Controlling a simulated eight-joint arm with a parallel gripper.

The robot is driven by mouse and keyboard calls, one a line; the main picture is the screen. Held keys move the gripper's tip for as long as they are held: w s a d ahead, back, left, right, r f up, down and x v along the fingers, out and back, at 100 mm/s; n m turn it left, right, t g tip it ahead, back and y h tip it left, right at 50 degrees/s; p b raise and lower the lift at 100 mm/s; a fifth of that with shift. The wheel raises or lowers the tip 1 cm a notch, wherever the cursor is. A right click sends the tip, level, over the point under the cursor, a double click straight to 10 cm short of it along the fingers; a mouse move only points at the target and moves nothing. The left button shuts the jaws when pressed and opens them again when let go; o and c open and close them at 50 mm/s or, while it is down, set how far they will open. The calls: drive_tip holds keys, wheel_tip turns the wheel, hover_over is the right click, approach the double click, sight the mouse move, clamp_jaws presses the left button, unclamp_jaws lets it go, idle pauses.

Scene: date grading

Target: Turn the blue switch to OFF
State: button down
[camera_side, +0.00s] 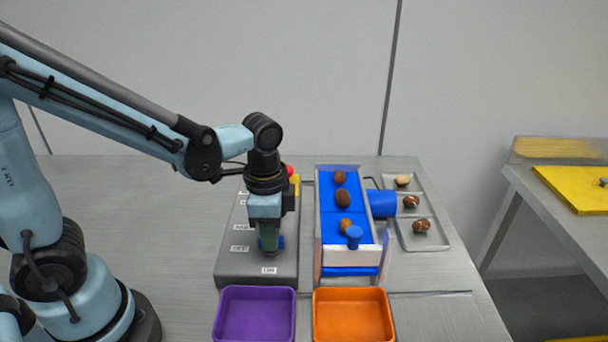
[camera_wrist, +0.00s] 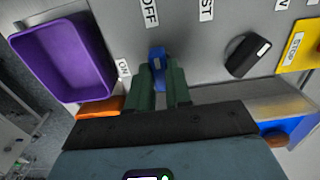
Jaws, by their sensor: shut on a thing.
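The blue switch (camera_wrist: 157,54) is on the grey control box (camera_side: 232,262). In the side view, a bit of its blue (camera_side: 281,242) shows beside my fingertips. My gripper (camera_side: 268,246) points down over the box, with its green fingers shut on the switch. In the wrist view, my gripper (camera_wrist: 160,80) has one finger on each side of the switch. An OFF label (camera_wrist: 149,12) lies above the switch and an ON label (camera_wrist: 123,70) to its lower left. The fingers hide part of the switch, and I cannot tell which label it points to.
A black knob (camera_wrist: 247,55) and a yellow STOP plate (camera_wrist: 298,45) are on the same box. A purple bin (camera_side: 255,289) and an orange bin (camera_side: 352,291) stand in front. A blue conveyor (camera_side: 357,199) with several dates is to the right, beside a metal tray (camera_side: 423,245).

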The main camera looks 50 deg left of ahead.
idle(0.5)
drive_tip(key=c, duration=1)
unclamp_jaws()
drive_tip(key=shift+c, duration=0.2)
wheel_tip(320, 180, up, 12)
drive_tip(key=a+f+n+t, duration=0.4)
drive_tip(key=n+t, duration=0.3)
drive_tip(key=n, duration=0.2)
drive_tip(key=shift+s+a, duration=0.35)
drive_tip(key=shift+a, duration=0.1)
